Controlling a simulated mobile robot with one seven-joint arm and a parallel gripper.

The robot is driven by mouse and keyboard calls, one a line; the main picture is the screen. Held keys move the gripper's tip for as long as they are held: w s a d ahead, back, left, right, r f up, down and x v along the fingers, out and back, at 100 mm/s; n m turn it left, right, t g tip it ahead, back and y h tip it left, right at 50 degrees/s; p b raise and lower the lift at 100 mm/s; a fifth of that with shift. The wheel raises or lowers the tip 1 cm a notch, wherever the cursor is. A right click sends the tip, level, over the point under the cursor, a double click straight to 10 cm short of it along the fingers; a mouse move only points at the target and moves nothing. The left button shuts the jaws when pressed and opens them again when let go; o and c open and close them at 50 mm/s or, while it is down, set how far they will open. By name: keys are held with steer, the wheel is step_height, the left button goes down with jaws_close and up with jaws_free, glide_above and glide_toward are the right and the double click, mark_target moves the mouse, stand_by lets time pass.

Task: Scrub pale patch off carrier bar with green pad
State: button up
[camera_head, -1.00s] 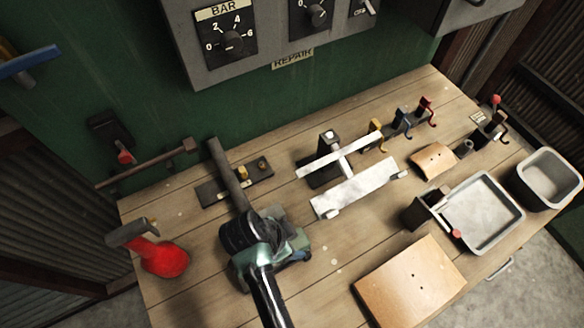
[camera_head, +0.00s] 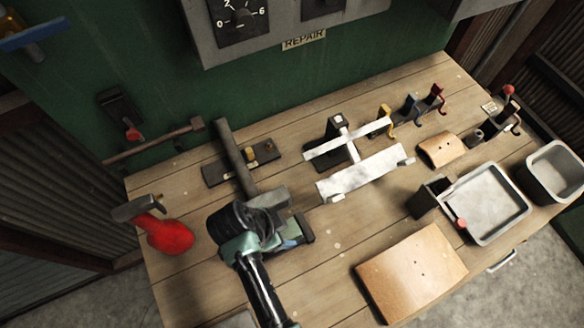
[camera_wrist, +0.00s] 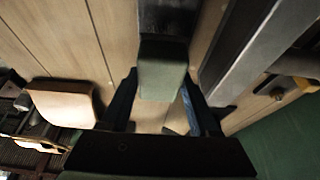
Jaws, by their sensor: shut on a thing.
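The carrier bar (camera_head: 236,158) is a long dark grey bar. It lies across a dark base plate with brass fittings on the left half of the bench. It also shows as a grey beam at the right of the wrist view (camera_wrist: 262,50). My gripper (camera_wrist: 160,100) is shut on a block with a dull green pad (camera_wrist: 162,72) and a dark upper part, held between its two blue fingers. The pad is beside the bar, with a gap between them in the wrist view. I cannot make out the pale patch clearly. My arm hides the bar's near end in the head view.
A white-barred stand (camera_head: 345,160) is right of the bar. A red bottle (camera_head: 168,232) stands at the left. A wooden board (camera_head: 412,272), a metal tray (camera_head: 490,205) and a grey bin (camera_head: 556,172) are at the right. Coloured hooks (camera_head: 412,108) stand behind.

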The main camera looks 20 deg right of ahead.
steer(key=shift+a+f, duration=0.15)
steer(key=shift+a, duration=2)
steer(key=shift+s+a+f, duration=0.1)
